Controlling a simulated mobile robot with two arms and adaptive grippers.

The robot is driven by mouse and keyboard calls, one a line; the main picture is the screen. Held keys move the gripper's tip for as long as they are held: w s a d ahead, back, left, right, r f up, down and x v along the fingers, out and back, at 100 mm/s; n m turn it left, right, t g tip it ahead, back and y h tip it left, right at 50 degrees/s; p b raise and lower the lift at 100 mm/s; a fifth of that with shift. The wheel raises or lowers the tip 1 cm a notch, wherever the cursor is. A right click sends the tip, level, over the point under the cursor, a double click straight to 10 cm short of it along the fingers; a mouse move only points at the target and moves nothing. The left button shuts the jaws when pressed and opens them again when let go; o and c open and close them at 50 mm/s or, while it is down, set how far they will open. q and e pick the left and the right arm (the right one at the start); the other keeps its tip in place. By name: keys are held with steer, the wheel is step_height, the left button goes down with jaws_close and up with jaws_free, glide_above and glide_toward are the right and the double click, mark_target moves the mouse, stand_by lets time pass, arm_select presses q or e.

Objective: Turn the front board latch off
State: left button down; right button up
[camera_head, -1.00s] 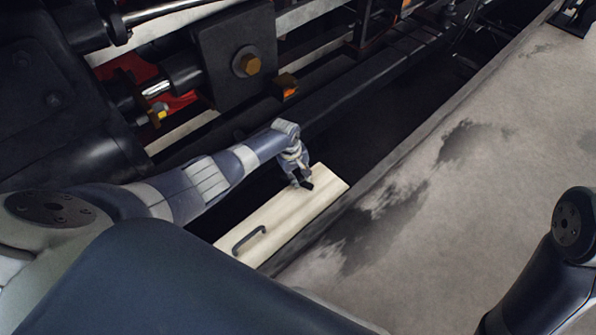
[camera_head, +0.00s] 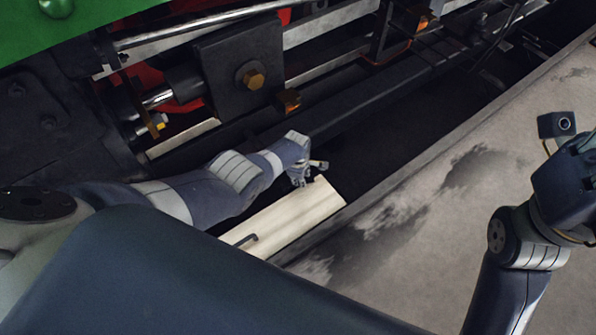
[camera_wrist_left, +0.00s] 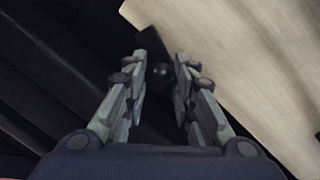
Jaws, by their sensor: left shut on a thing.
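A pale board (camera_head: 300,218) lies in the dark gap beside the paving, with a dark handle (camera_head: 246,240) near its lower end. My left gripper (camera_head: 301,180) is at the board's far end. In the left wrist view, my left gripper (camera_wrist_left: 162,66) has its two fingers on either side of a small black latch (camera_wrist_left: 153,43) at the edge of the board (camera_wrist_left: 235,70) and is shut on it. The latch's lower part is partly hidden in shadow between the fingers. My right arm shows at the right of the head view, but its fingers are not visible.
The locomotive's dark rods and block (camera_head: 240,68) stand behind my left arm, with a small orange-brown block (camera_head: 288,101) low on them. The paving (camera_head: 430,200) to the right is clear. A dark trench (camera_head: 400,150) runs between.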

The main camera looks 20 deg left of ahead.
arm_select(q)
steer(key=shift+w+a+n+y+b, duration=0.15)
steer(key=shift+w+a+n+b, duration=0.1)
steer(key=shift+n, duration=0.45)
steer(key=shift+w+a+n+y+b, duration=0.1)
steer(key=shift+w+a+n+b, duration=0.15)
steer(key=shift+n, duration=0.45)
steer(key=shift+w+a+n+y+b, duration=0.15)
steer(key=shift+a+n+b, duration=0.15)
steer(key=shift+n, duration=0.4)
steer(key=c, duration=1.3)
jaws_free()
steer(key=shift+w+d+r, duration=0.1)
steer(key=shift+r, duration=0.1)
steer(key=shift+r, duration=0.35)
steer(key=shift+v, duration=1)
steer(key=v, duration=0.9)
